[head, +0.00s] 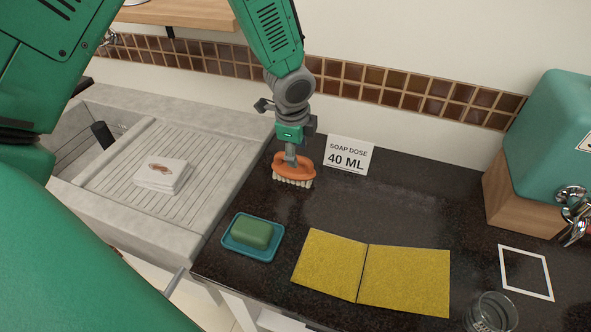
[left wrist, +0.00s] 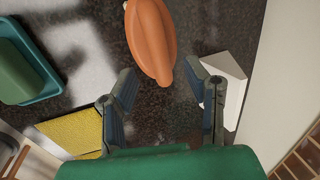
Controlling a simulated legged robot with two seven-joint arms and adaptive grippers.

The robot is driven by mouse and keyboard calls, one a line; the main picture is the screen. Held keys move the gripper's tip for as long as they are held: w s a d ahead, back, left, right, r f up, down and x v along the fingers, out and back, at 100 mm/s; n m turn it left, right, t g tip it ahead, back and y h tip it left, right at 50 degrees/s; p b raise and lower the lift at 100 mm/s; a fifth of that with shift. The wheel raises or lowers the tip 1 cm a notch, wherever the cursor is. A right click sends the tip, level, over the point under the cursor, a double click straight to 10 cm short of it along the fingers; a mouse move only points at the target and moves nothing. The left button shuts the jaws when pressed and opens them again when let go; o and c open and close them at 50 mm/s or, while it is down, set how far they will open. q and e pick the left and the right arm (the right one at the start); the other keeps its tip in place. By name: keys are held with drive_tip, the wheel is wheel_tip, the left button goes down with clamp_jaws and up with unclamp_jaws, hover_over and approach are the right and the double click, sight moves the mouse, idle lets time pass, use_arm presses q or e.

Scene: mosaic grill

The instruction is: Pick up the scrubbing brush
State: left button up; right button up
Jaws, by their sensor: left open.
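The scrubbing brush (head: 281,170) has an orange handle and pale bristles, and sits bristles down on the dark counter. My left gripper (head: 290,152) is directly above it, pointing down. In the left wrist view, the orange handle (left wrist: 150,38) lies ahead of the open fingers (left wrist: 160,76), near the gap between their tips. The fingers do not appear closed on the handle. In the head view the gripper hides part of the handle. My right gripper is not in view.
A soap dose card (head: 349,155) stands close right of the brush. A green block lies in a blue dish (head: 232,250); yellow cloths (head: 405,279) lie in front. A glass (head: 490,312) and teal dispenser (head: 550,130) are right, a sink (head: 205,165) left.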

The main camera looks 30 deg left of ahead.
use_arm(q)
drive_tip(key=f, duration=0.2)
drive_tip(key=w+a+f, duration=0.1)
drive_tip(key=f, duration=0.1)
drive_tip(key=shift+s+d+r, duration=0.1)
drive_tip(key=shift+c, duration=0.5)
drive_tip(key=shift+d, duration=0.1)
drive_tip(key=c, duration=0.6)
drive_tip(key=shift+d, duration=0.15)
clamp_jaws()
wheel_tip(320, 180, up, 9)
drive_tip(key=shift+r, duration=0.55)
